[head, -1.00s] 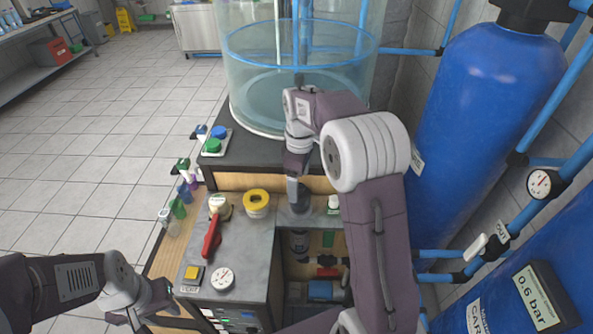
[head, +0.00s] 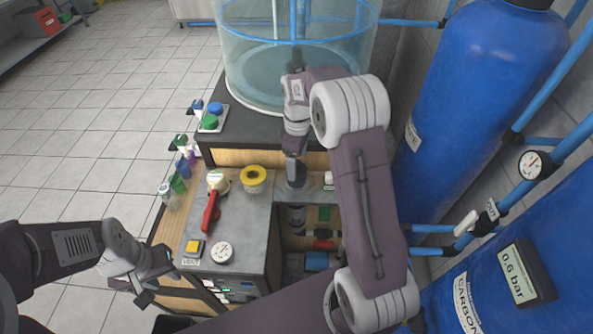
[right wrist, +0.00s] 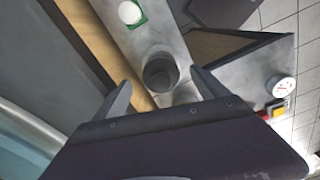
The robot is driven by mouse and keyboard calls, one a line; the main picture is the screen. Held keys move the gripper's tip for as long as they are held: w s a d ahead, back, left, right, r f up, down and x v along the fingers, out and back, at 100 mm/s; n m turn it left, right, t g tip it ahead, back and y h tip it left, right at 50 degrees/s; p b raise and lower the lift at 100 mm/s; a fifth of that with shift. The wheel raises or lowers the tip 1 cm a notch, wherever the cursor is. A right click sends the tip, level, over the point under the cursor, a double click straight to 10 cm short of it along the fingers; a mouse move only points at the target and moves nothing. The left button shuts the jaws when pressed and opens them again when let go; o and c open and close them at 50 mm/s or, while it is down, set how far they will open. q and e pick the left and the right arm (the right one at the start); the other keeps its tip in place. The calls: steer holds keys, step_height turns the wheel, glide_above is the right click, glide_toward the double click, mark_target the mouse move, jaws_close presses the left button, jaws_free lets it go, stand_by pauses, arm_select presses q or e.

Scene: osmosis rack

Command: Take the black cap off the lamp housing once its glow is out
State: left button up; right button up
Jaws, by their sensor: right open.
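The black cap (head: 298,174) is a dark round piece at the counter's back, partly hidden by my right gripper (head: 292,178) in the head view. In the right wrist view the cap (right wrist: 160,70) lies ahead, between the lines of my two fingers. That gripper is open, with a gap on both sides of the cap. A dark cylinder (head: 297,214) shows in the open bay under the counter; I cannot tell if it is the lamp housing. I see no glow around the cap. My left gripper (head: 158,286) is low at the left, apart from the counter, its fingers seemingly spread and empty.
A yellow-ringed jar (head: 253,177) stands left of the cap. A red-handled valve (head: 211,210), a yellow button (head: 193,248) and a gauge (head: 222,252) are on the counter. A clear tank (head: 290,60) stands behind. Blue vessels (head: 475,110) and pipes crowd the right.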

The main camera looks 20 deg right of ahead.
step_height(320, 180, down, 4)
steer(key=shift+s+f+p, duration=0.1)
steer(key=shift+f+p, duration=0.05)
steer(key=shift+p, duration=0.2)
steer(key=shift+f, duration=0.35)
steer(key=c, duration=1.4)
steer(key=shift+r, duration=0.1)
steer(key=shift+c, duration=0.2)
